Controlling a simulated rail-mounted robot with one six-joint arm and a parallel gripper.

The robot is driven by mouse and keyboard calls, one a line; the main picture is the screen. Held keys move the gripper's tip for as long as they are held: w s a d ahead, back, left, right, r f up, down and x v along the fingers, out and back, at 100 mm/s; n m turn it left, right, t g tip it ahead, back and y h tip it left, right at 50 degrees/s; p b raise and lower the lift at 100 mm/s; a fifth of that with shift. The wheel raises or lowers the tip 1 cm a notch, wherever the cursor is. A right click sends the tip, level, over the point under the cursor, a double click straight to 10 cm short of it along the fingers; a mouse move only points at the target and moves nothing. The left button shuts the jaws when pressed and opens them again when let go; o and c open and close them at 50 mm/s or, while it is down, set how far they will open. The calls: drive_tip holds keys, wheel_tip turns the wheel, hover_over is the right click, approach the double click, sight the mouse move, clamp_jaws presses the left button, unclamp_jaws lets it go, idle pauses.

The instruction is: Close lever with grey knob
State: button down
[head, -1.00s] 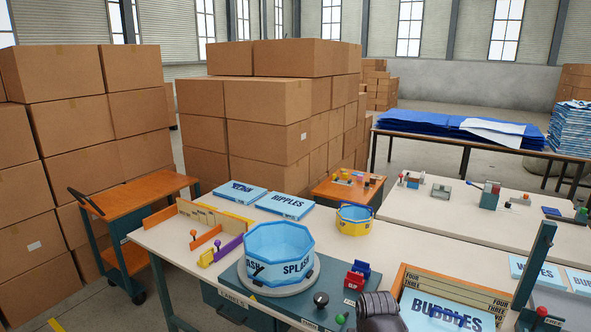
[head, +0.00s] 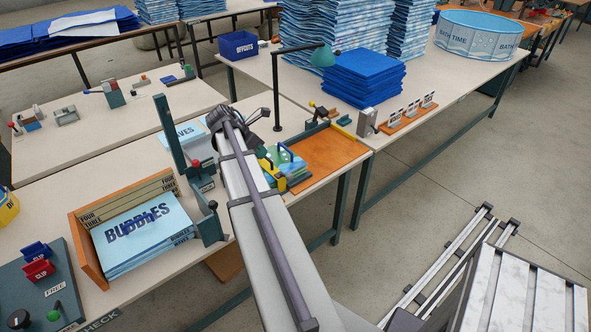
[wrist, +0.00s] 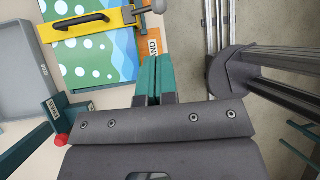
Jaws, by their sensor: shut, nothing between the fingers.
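In the wrist view a lever (wrist: 140,11) with a grey round knob (wrist: 158,6) sits at the top edge, at the right end of a yellow clamp bar (wrist: 65,29) with a black handle. Part of the lever is cut off by the frame. The bar lies across a green and blue wavy sheet (wrist: 105,60). My gripper (wrist: 156,60) has its teal fingers together, empty, below and apart from the knob in the picture. In the head view the yellow clamp (head: 267,167) shows beside my arm; the grey knob cannot be made out there.
An orange board (head: 325,155) lies right of the clamp. A green lamp (head: 323,56) on a black post stands behind. A red knob (wrist: 60,140) and a teal post (wrist: 30,150) are at lower left in the wrist view. Open floor (head: 430,170) lies to the right.

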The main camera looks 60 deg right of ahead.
sight(287, 176)
drive_tip(key=b+x, duration=1.1)
drive_tip(key=x, duration=0.2)
drive_tip(key=shift+w+a+f, duration=0.1)
drive_tip(key=shift+a+f, duration=0.05)
drive_tip(key=shift+f, duration=0.1)
drive_tip(key=shift+d+f+b, duration=0.25)
drive_tip(key=shift+d+b, duration=0.05)
drive_tip(key=shift+a, duration=0.1)
